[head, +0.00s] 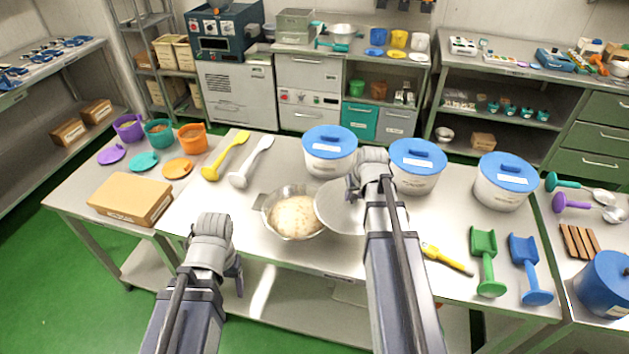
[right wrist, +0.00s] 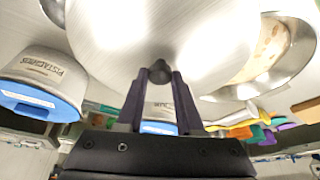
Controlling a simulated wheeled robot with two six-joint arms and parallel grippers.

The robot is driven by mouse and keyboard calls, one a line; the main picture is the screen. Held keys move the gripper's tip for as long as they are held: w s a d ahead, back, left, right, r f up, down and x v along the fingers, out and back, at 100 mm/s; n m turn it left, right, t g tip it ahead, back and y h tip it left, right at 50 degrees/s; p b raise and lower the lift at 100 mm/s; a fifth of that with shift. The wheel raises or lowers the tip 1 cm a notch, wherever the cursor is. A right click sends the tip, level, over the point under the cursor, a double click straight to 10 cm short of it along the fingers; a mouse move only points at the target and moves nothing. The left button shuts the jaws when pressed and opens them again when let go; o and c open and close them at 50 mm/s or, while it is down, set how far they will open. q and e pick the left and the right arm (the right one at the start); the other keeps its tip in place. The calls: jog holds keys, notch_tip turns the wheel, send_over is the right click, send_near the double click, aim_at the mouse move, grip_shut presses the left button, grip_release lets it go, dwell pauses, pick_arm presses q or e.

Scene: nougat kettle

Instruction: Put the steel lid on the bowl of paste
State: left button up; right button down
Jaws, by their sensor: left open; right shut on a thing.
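The steel bowl of paste (head: 295,214) stands on the steel table, pale speckled paste inside it. It also shows at the right of the right wrist view (right wrist: 284,62). My right gripper (right wrist: 157,75) is shut on the knob of the steel lid (right wrist: 130,28). In the head view the lid (head: 338,212) is just right of the bowl and overlaps its right rim; the bowl's top is mostly uncovered. The right gripper's fingers are largely hidden by my arm there. My left gripper (head: 236,278) is open and empty, in front of the table, lower left of the bowl.
Tubs with blue lids (head: 328,147) stand behind and right of the bowl. Yellow (head: 226,157) and white spatulas lie at its upper left, a cardboard box (head: 131,199) further left.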

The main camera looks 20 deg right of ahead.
pick_arm(q)
jog(key=shift+o, duration=0.5)
notch_tip(320, 180, up, 5)
jog(key=p, duration=0.4)
jog(key=shift+a+f, duration=0.1)
jog(key=shift+f, duration=0.05)
pick_arm(e)
jog(key=w+a+r+n, duration=0.1)
jog(key=w+a+r, duration=0.1)
jog(key=a, duration=0.6)
jog(key=w+a+r+n+y, duration=0.1)
jog(key=w+a+r, duration=0.1)
jog(key=w+a, duration=0.2)
jog(key=a, duration=0.3)
jog(key=shift+w+a+r+n, duration=0.3)
jog(key=shift+a+r+n, duration=0.05)
jog(key=shift+n, duration=0.05)
pick_arm(q)
jog(key=shift+f, duration=0.15)
notch_tip(320, 180, down, 7)
jog(key=b, duration=0.6)
jog(key=shift+r+b, duration=0.2)
jog(key=shift+b, duration=0.2)
pick_arm(e)
notch_tip(320, 180, down, 7)
jog(key=shift+r, duration=0.15)
